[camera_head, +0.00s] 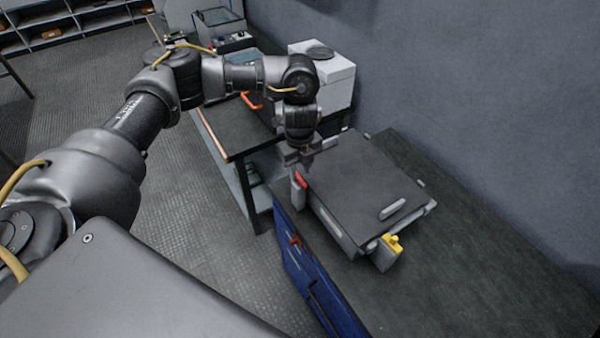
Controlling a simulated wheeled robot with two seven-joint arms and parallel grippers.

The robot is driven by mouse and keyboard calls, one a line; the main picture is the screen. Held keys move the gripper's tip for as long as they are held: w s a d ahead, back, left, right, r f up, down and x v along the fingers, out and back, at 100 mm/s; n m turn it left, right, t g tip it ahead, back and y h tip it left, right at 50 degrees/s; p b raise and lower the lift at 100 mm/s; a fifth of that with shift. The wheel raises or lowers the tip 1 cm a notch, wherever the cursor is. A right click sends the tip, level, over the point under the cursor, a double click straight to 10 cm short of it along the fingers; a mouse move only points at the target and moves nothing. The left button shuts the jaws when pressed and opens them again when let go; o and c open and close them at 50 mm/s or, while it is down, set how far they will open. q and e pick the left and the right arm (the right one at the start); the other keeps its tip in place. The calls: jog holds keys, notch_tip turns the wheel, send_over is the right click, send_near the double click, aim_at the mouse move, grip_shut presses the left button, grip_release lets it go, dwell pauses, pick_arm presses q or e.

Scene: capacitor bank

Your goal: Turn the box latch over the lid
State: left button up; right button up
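A grey box (335,232) with a flat dark lid (362,187) sits on the dark bench top. The lid lies closed on the box and has a light grey handle (392,208) near its front edge. A small red piece (300,181), which looks like a latch, is at the box's left side. A yellow piece (392,244) is at the front right corner. My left gripper (302,166) points down at the lid's left edge, just above the red piece. Its fingers are too small to tell whether they are open or touch it. My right gripper is out of view.
A white container (325,72) with a dark round top stands behind the box near the wall. A lower dark table (238,128) adjoins on the left. Blue panels (305,270) front the bench. The bench top right of the box (480,270) is clear.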

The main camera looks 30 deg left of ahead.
aim_at(300, 180)
pick_arm(q)
jog(key=shift+s+f, duration=0.1)
jog(key=shift+f, duration=1.05)
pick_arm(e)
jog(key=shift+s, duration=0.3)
pick_arm(q)
grip_shut()
